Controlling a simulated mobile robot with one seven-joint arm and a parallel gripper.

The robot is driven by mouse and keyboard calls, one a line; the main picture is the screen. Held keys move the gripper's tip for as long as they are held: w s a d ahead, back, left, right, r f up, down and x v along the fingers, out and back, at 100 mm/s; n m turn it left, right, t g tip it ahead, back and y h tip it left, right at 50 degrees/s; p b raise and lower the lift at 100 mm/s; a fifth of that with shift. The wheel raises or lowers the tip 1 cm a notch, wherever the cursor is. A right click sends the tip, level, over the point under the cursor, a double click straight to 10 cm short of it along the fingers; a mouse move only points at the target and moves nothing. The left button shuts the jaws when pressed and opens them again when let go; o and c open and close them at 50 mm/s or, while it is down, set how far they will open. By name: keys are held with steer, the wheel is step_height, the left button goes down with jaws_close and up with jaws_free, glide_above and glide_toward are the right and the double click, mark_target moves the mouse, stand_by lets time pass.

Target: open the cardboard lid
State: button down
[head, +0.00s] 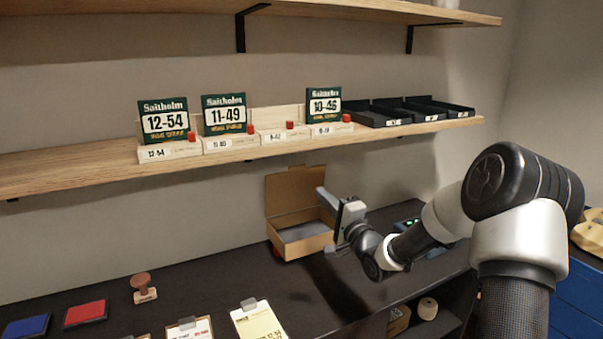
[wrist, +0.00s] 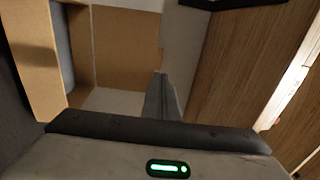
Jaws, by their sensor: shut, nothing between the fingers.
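A cardboard box (head: 303,241) stands on the dark worktop against the wall. Its lid (head: 293,190) is raised and stands about upright at the back, so the grey inside of the box shows. My gripper (head: 324,196) is beside the right edge of the raised lid, above the box's right side. I cannot tell whether it touches the lid. In the wrist view the shut fingers (wrist: 161,92) hold nothing, with the brown lid (wrist: 126,48) just beyond and to the left. The box (wrist: 32,50) shows at the left of that view.
A wooden shelf (head: 60,172) with number cards and black trays (head: 410,110) runs above the box. A stamp (head: 143,288), a red ink pad (head: 86,313), a blue ink pad (head: 26,327) and paper pads (head: 258,321) lie on the worktop (head: 215,272).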

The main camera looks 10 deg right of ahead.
mark_target(297, 167)
steer(key=x, duration=1.3)
steer(key=shift+f, duration=0.1)
steer(key=shift+w, duration=0.25)
steer(key=shift+a, duration=0.1)
